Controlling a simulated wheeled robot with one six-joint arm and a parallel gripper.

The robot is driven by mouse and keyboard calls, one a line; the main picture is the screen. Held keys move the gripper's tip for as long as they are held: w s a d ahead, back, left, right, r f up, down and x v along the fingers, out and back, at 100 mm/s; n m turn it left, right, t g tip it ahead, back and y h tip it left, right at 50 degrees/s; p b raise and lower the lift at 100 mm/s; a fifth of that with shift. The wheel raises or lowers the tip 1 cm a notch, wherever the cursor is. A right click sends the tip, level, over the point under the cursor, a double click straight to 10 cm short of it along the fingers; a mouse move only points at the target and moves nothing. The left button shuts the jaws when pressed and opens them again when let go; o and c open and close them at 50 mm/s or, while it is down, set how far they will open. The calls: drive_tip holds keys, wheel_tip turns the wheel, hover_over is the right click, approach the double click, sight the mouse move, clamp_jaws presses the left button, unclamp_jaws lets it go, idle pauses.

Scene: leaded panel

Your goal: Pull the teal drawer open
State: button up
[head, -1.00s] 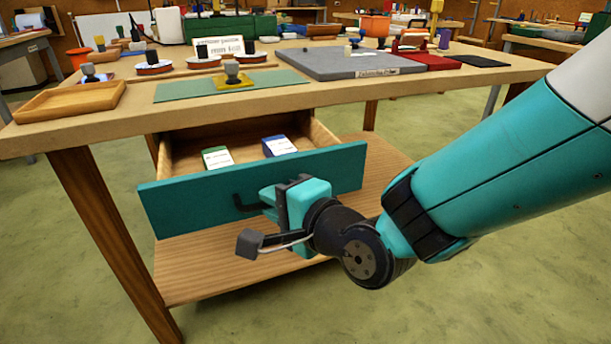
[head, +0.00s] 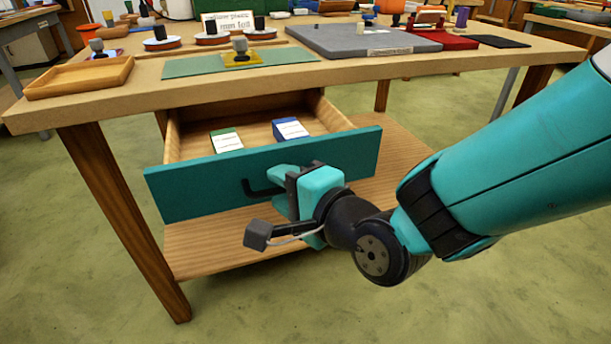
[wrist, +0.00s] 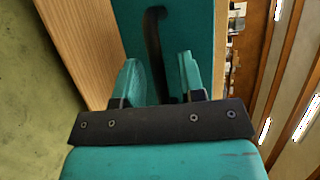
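The teal drawer (head: 205,188) is pulled well out from under the wooden workbench, with its inside showing. A dark bar handle (head: 262,190) is on its front; it also shows in the wrist view (wrist: 154,30). My gripper (head: 284,188) is in front of the handle. In the wrist view my gripper's two teal fingers (wrist: 158,66) are spread apart. The handle runs into the gap between them, with free room beside it. Nothing is gripped. The handle's right end is hidden by my gripper in the head view.
A green-and-white box (head: 226,140) and a blue-and-white box (head: 290,129) lie in the drawer. A wooden tray (head: 80,77), a green mat (head: 190,67) and a grey slab (head: 350,42) are on the benchtop. A lower shelf (head: 215,250) is below. Floor in front is clear.

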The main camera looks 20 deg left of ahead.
drive_tip(key=b+v, duration=1.2)
drive_tip(key=v, duration=0.5)
drive_tip(key=shift+d, duration=0.15)
drive_tip(key=shift+s+r, duration=0.1)
